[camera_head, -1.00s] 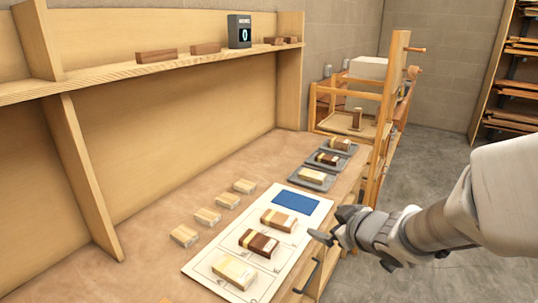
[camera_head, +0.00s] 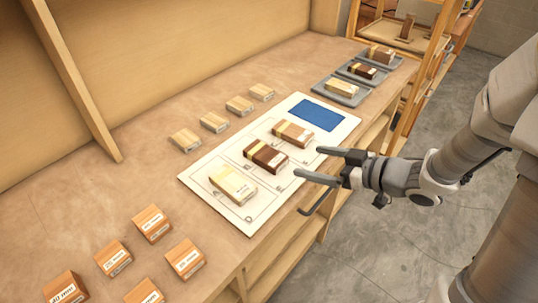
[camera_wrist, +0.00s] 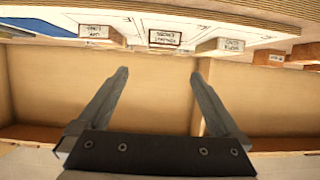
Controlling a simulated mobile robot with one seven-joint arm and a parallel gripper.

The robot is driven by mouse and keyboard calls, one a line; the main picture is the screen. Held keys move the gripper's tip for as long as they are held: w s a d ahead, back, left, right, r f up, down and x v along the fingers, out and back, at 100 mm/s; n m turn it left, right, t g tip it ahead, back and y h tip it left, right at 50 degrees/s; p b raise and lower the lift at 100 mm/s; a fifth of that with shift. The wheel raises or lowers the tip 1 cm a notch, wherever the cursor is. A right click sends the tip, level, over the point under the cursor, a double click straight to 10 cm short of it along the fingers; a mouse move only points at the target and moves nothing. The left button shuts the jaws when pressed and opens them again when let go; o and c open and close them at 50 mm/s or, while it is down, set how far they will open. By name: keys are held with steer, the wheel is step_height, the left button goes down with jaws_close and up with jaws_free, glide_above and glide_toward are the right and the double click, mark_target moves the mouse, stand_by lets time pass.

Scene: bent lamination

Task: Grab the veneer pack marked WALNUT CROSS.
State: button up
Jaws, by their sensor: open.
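Three veneer packs lie in a row on a white board (camera_head: 243,222): a pale one (camera_head: 233,184), a dark brown one (camera_head: 265,156) and a mid-brown one (camera_head: 293,133). In the wrist view their labelled ends show along the top: mid-brown (camera_wrist: 96,32), dark brown (camera_wrist: 164,38) and pale (camera_wrist: 228,45). The labels are too small to read surely, so I cannot confirm which says WALNUT CROSS. My gripper (camera_head: 312,163) is open and empty, right of the board near the bench's front edge. Its fingers point toward the dark and mid-brown packs, apart from them.
A blue patch (camera_head: 317,115) marks the board's far end. Grey trays (camera_head: 336,98) beyond hold similar packs. Light wood blocks (camera_head: 185,138) line the back; several orange-brown labelled blocks (camera_head: 151,222) sit at front left. A dark handle (camera_head: 318,200) juts from the bench front.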

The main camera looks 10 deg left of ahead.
steer(key=b, duration=0.2)
glide_toward(265, 153)
steer(key=x, duration=0.4)
steer(key=shift+w+a+f, duration=0.15)
steer(key=shift+w+f, duration=0.05)
steer(key=shift+w, duration=0.15)
steer(key=shift+b+x, duration=0.85)
steer(key=shift+x, duration=1.8)
steer(key=shift+s+a, duration=0.1)
steer(key=shift+s, duration=0.1)
steer(key=c, duration=1.4)
steer(key=shift+r, duration=0.1)
